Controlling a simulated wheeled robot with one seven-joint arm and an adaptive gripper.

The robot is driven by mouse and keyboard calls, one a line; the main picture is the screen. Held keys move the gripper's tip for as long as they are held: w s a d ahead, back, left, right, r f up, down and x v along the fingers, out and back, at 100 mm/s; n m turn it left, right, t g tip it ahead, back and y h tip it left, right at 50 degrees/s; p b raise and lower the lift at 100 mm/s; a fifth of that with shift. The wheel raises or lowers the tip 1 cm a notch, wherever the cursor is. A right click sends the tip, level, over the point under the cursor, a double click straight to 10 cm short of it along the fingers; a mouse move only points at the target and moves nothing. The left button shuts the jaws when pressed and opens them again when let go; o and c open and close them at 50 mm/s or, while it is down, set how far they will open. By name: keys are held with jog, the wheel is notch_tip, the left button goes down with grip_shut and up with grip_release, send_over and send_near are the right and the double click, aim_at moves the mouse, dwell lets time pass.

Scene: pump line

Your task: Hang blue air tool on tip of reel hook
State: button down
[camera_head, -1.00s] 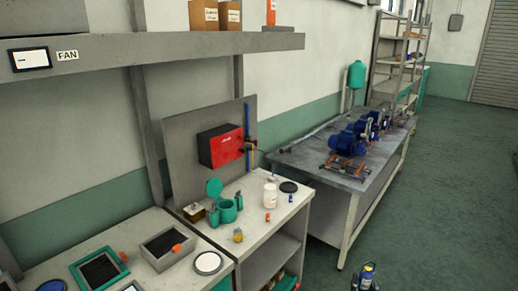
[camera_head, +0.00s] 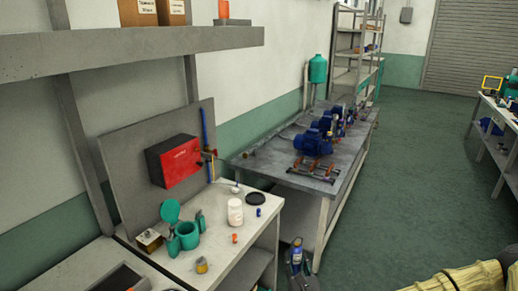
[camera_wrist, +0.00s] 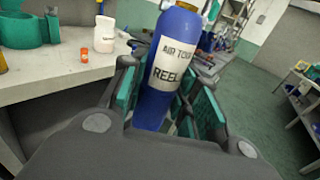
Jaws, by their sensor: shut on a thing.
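The blue air tool (camera_wrist: 174,62) is a blue cylinder with a brass-coloured top and a white label reading "AIR TOOL REEL". It stands tilted between the green-padded fingers of my gripper (camera_wrist: 160,100), which is shut on it. In the head view my gripper (camera_head: 298,272) is at the bottom edge, right of the near bench and well apart from the reel. The red reel box (camera_head: 174,160) is on a grey upright panel. A small dark and red fitting is at its right side by a blue and yellow line; the hook tip is too small to make out.
A grey shelf (camera_head: 130,42) hangs above. A table with blue pumps (camera_head: 312,143) stands behind. The floor to the right is open.

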jog(key=w+a+r+n+g+y+p, duration=0.1)
jog(key=w+r+y+p, duration=0.1)
jog(key=w+r, duration=0.45)
jog(key=w+a+r+n+y+p, duration=0.2)
jog(key=w+r, duration=0.1)
jog(key=r, duration=0.7)
jog(key=w+a+r+n+g+y+p, duration=0.1)
jog(key=w+r+p, duration=0.1)
jog(key=w+r, duration=0.45)
jog(key=s+a+r+n+g+y+p, duration=0.1)
jog(key=s+a+r, duration=0.1)
jog(key=r, duration=1.3)
jog(key=s+a+r+n+g+y+p, duration=0.1)
jog(key=s+a+r+n+y+p, duration=0.1)
jog(key=r, duration=1.4)
jog(key=s+a+r+n+g+y+p, duration=0.1)
jog(key=s+a+r+y, duration=0.1)
jog(key=r, duration=1.4)
jog(key=shift+s+n+g, duration=0.3)
jog(key=shift+s+g, duration=0.1)
jog(key=shift+w+a+f, duration=0.1)
jog(key=shift+a+f, duration=0.05)
jog(key=shift+a, duration=0.05)
jog(key=s+a+b+x, duration=0.1)
jog(key=b+x, duration=0.3)
jog(key=x, duration=0.5)
jog(key=shift+a, duration=0.4)
jog(key=shift+a, duration=0.1)
